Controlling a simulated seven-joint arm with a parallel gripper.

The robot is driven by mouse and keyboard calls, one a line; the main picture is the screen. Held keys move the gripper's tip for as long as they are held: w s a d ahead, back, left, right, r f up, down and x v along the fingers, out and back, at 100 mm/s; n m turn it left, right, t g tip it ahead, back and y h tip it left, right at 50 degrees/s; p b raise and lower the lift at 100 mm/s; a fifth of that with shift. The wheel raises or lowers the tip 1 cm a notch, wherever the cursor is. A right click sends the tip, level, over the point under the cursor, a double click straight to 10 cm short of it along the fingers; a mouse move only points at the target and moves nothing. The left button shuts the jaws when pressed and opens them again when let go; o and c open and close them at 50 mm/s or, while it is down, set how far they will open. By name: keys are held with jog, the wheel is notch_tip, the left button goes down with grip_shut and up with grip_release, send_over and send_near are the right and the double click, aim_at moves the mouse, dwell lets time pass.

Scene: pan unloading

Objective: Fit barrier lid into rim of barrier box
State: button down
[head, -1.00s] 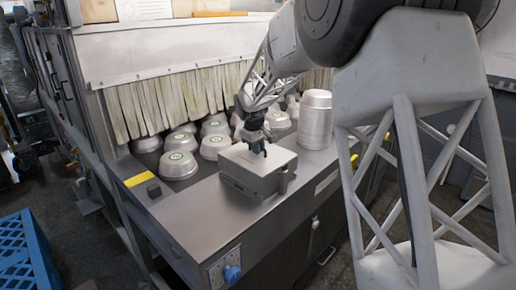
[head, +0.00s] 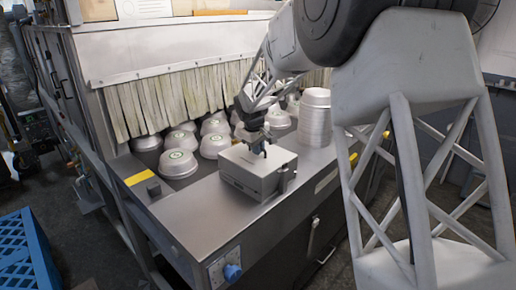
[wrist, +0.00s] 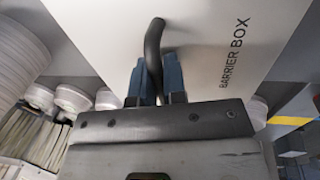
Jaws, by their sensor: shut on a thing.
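The barrier box (head: 249,185) is a pale grey box standing on the steel counter near its front edge. The barrier lid (head: 245,157) is a flat pale plate on top of the box, and its edges look level with the rim; I cannot tell whether it is fully seated. My gripper (head: 259,150) is above the lid, shut on its dark handle. In the wrist view the blue fingers (wrist: 158,80) close on the curved black handle (wrist: 153,45) of the lid (wrist: 210,30), which bears the words BARRIER BOX. The rim is hidden in the wrist view.
Several upturned metal pans (head: 178,163) with green labels lie behind the box, before a strip curtain (head: 170,100). A stack of pans (head: 314,118) stands to the right. The counter (head: 195,215) is clear at the front left. A blue crate (head: 25,255) is at the lower left.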

jog(key=shift+f, duration=0.5)
dwell(0.5)
jog(key=c, duration=1.1)
grip_release()
jog(key=shift+s+a+r, duration=0.2)
jog(key=shift+r, duration=1.1)
jog(key=shift+s+a+r, duration=0.15)
jog(key=shift+r, duration=1.1)
jog(key=shift+s+a+r, duration=0.2)
jog(key=shift+r, duration=1.1)
